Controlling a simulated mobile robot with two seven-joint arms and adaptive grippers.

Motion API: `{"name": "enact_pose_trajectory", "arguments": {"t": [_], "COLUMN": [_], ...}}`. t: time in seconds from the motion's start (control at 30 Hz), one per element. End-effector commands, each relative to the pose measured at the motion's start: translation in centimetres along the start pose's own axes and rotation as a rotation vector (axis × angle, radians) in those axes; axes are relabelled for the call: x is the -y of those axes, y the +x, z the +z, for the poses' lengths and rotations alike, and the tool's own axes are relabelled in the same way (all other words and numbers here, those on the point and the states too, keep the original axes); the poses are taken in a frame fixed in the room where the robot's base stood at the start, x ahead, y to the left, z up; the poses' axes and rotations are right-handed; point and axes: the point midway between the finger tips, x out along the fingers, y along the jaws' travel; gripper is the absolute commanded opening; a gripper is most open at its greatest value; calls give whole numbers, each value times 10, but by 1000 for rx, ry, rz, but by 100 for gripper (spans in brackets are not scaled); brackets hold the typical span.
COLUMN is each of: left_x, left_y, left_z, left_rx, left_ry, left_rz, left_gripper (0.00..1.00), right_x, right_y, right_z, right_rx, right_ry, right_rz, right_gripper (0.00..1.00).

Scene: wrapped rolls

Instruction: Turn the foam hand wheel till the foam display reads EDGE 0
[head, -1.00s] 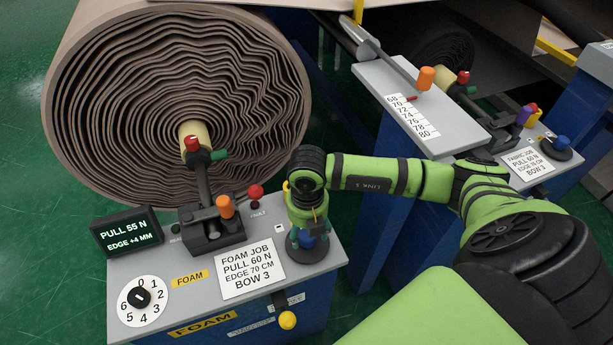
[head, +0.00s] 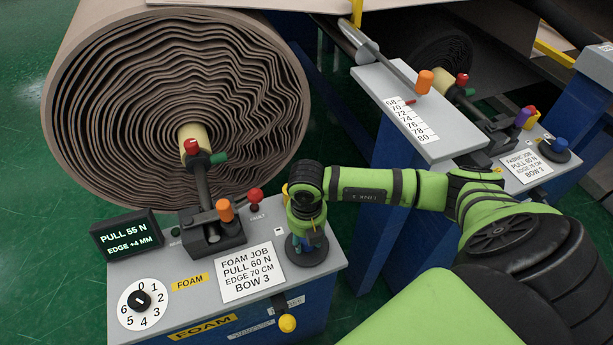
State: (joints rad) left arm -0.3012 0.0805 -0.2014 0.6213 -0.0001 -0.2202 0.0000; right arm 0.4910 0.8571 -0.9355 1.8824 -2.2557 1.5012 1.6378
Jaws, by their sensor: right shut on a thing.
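The foam hand wheel (head: 305,258) is a dark disc at the right end of the grey foam console. My right gripper (head: 308,243) points down over it and is shut on its blue knob, which the fingers mostly hide. The foam display (head: 126,236) at the console's left end reads PULL 55 N and EDGE +4 MM. My left gripper is not in view.
The big wavy foam roll (head: 120,110) stands behind the console. An orange-handled lever (head: 224,210) and a red knob (head: 255,195) rise left of the wheel. A numbered dial (head: 141,302) and job card (head: 249,272) lie in front.

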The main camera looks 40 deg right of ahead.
Motion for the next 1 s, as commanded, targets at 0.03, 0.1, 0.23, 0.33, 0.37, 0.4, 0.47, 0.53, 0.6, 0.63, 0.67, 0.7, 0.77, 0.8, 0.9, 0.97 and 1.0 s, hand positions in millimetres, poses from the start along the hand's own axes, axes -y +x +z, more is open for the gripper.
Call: {"name": "enact_pose_trajectory", "arguments": {"t": [0.03,0.1,0.23,0.33,0.37,0.4,0.47,0.53,0.6,0.63,0.67,0.7,0.77,0.8,0.9,0.97,1.0], "left_x": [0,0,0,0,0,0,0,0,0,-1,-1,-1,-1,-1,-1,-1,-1], "left_y": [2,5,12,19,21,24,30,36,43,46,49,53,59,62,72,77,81], "left_z": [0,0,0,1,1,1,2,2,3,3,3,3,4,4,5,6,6], "left_rx": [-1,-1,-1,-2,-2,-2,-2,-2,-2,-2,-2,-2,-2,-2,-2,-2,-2], "left_ry": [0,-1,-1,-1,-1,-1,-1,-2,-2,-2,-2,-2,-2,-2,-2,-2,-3], "left_rz": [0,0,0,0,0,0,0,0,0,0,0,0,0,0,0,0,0], "left_gripper": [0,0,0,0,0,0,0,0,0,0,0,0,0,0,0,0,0], "right_x": [1,2,2,3,3,3,3,3,4,4,4,4,4,4,5,6,5], "right_y": [3,3,4,6,6,6,7,7,8,8,8,8,8,8,8,8,8], "right_z": [-3,-4,-4,-4,-4,-4,-4,-4,-4,-4,-4,-4,-4,-4,-4,-3,-3], "right_rx": [-8,-9,-10,-9,-10,-11,-11,-11,-12,-12,-12,-12,-14,-13,-14,-14,-14], "right_ry": [-15,-39,-109,-182,-208,-243,-298,-365,-433,-462,-490,-528,-584,-620,-709,-757,-788], "right_rz": [-5,-6,-6,-6,-6,-6,-6,-6,-6,-6,-7,-7,-6,-6,-8,-8,-7], "right_gripper": [9,9,9,9,9,9,9,9,9,9,9,9,9,9,9,9,9]}}
